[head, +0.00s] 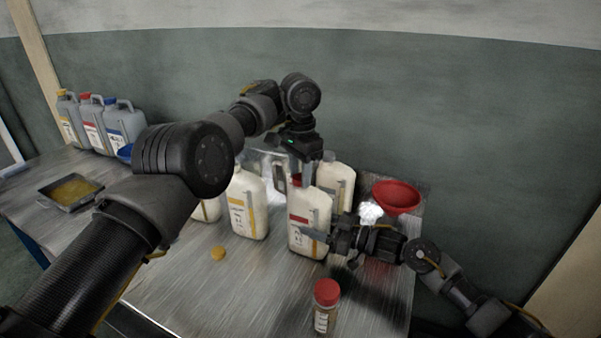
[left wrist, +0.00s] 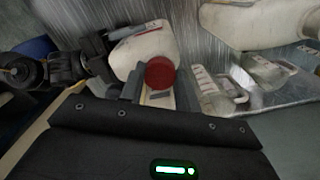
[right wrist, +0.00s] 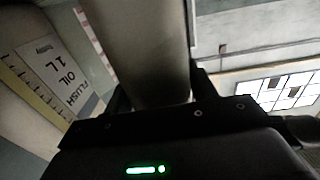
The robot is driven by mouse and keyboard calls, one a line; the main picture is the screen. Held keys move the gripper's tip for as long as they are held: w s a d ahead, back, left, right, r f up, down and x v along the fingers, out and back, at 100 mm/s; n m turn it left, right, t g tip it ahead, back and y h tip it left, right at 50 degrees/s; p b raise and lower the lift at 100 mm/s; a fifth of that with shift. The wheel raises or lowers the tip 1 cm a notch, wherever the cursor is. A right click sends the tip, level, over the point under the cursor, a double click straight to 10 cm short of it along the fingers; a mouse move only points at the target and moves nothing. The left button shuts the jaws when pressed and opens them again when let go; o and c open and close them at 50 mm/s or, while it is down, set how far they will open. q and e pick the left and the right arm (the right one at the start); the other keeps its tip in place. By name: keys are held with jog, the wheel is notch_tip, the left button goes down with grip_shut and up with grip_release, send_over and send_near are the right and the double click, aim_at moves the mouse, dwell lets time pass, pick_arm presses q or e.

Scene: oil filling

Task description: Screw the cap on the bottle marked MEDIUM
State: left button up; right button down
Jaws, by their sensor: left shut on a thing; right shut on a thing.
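The white bottle with the red label band (head: 308,220) stands on the table at centre right; I cannot read MEDIUM on it. My right gripper (head: 325,238) is shut on this bottle's body from the right. The held pale body fills the top of the right wrist view (right wrist: 140,45). My left gripper (head: 302,172) points down at the bottle's top. In the left wrist view it is shut on a red cap (left wrist: 160,73), right over the bottle's neck end (left wrist: 145,48). Whether the cap sits on the thread is hidden.
A yellow-banded bottle (head: 248,205) stands to the left, another pale bottle (head: 337,180) behind. A red funnel (head: 396,195) is at back right. A red-capped jar (head: 326,305) and a loose yellow cap (head: 218,253) are in front. Jerrycans (head: 90,128) and a tray (head: 60,203) are far left.

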pick_arm(q)
jog(key=o, duration=1.1)
jog(key=shift+c, duration=0.2)
jog(key=shift+r, duration=2.25)
jog(key=shift+c, duration=0.2)
